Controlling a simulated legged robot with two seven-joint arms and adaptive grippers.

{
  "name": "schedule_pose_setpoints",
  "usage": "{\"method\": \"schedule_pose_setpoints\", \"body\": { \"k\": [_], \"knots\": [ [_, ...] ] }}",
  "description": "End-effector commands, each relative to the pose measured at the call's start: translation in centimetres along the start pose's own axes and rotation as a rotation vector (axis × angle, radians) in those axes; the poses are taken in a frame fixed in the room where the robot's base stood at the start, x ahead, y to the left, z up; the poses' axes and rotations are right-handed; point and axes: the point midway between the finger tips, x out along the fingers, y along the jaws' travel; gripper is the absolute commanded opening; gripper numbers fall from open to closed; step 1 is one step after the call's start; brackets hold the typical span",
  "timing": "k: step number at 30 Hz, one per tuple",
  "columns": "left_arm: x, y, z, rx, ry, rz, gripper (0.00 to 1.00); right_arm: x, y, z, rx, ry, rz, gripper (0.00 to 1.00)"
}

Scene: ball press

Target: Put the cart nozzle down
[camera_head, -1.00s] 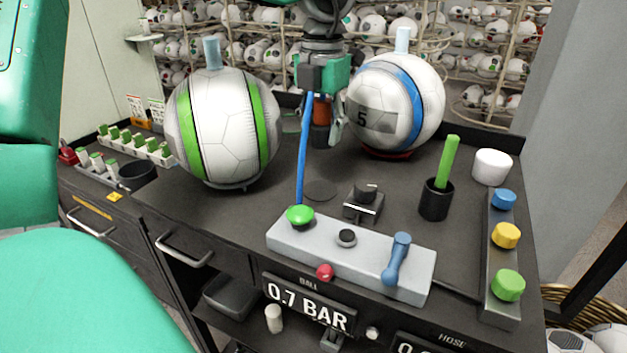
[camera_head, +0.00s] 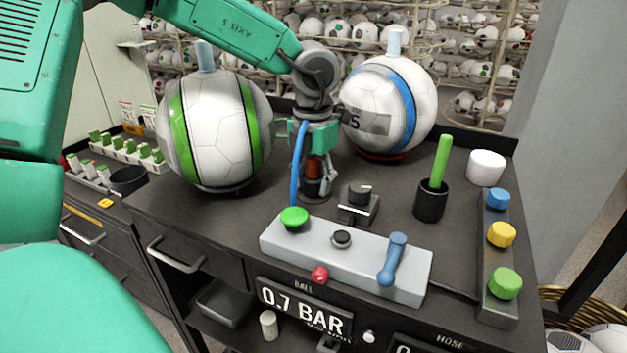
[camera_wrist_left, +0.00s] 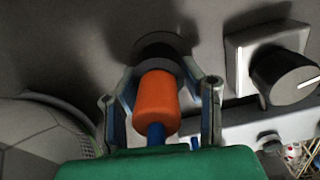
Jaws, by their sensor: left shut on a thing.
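The cart nozzle (camera_wrist_left: 157,103) has an orange grip and a blue hose (camera_head: 296,170). My left gripper (camera_head: 316,186) is shut on it, with one finger on each side of the orange grip in the left wrist view. The nozzle points down at the cart top between the two balls. In the left wrist view a dark round piece (camera_wrist_left: 160,47) lies at the nozzle's far end. I cannot tell whether the nozzle touches it. My right gripper is not in view.
A green-striped ball (camera_head: 215,130) stands left of the gripper and a blue-striped ball (camera_head: 390,105) behind right. A black knob (camera_head: 359,193) sits just right. The grey control panel (camera_head: 345,262) with green button and blue lever is in front.

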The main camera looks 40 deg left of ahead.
Motion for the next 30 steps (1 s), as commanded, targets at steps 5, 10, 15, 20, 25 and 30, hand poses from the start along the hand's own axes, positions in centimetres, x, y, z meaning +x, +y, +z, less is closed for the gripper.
{"method": "schedule_pose_setpoints", "body": {
  "k": [5,10,15,20,25,30],
  "knots": [
    [0.1,0.0,0.0,0.001,0.000,0.001,0.56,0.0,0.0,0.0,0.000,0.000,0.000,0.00],
    [0.1,0.0,0.0,0.001,0.000,0.000,0.56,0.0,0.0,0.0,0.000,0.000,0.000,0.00],
    [-0.3,-0.1,0.0,0.000,-0.001,0.000,0.56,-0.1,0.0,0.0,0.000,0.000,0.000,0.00],
    [-2.8,-0.1,0.1,0.001,-0.005,-0.001,0.56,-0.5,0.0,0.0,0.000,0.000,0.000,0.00],
    [-6.6,-0.1,0.1,0.000,-0.005,-0.001,0.56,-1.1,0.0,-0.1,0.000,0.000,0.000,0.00],
    [-9.8,-0.1,0.1,0.000,-0.003,-0.001,0.56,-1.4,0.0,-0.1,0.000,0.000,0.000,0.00]
  ]
}}
